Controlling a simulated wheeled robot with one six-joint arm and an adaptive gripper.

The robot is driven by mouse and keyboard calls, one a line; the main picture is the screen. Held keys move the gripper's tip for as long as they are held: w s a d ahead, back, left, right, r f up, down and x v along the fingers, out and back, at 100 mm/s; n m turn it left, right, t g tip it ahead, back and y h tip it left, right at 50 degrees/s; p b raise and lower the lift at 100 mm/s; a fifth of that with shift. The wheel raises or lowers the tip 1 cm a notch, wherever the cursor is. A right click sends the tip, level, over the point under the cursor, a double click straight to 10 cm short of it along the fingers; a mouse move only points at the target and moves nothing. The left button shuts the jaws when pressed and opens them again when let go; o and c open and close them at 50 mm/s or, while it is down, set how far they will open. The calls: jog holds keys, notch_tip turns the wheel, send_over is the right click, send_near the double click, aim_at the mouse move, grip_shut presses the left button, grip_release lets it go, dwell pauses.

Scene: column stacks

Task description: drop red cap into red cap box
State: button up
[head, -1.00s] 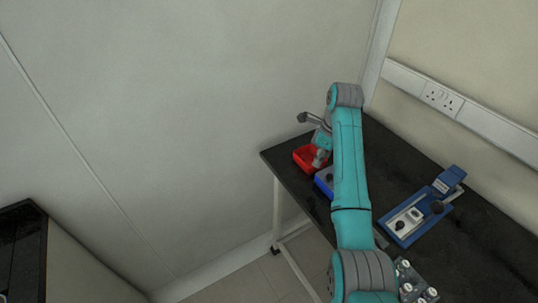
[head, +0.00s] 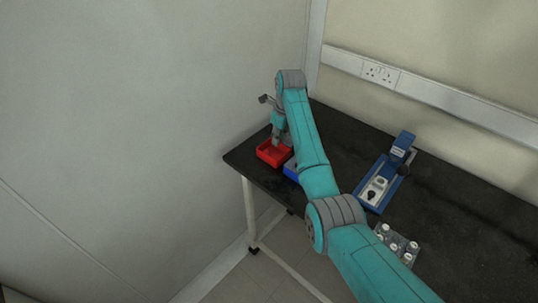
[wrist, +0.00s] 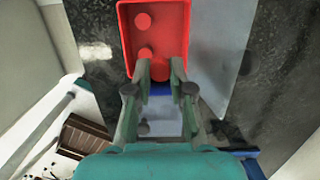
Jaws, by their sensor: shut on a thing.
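The red cap box (head: 268,157) is an open red tray near the left end of the dark table. In the wrist view, the red cap box (wrist: 183,25) lies ahead of my fingers. My gripper (wrist: 160,68) is shut on a red cap (wrist: 160,73), held between the fingertips at the near edge of the box. Two round red caps (wrist: 144,21) show inside the box. In the head view, my gripper (head: 281,141) hangs over the box, and the held cap is too small to make out.
A blue box (head: 291,172) stands right beside the red one, partly behind my arm. A blue-and-white device (head: 379,186) and a rack of white-capped vials (head: 398,243) stand farther right on the table (head: 440,200). A wall rises close behind the left end.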

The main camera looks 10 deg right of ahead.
jog(key=shift+f, duration=1.65)
jog(key=o, duration=0.7)
jog(key=shift+d, duration=0.1)
jog(key=shift+r, duration=0.15)
jog(key=r, duration=0.4)
jog(key=s+r, duration=0.1)
jog(key=r, duration=0.2)
jog(key=d+r, duration=0.1)
jog(key=r, duration=0.3)
jog(key=shift+s+r, duration=0.25)
jog(key=shift+r, duration=0.05)
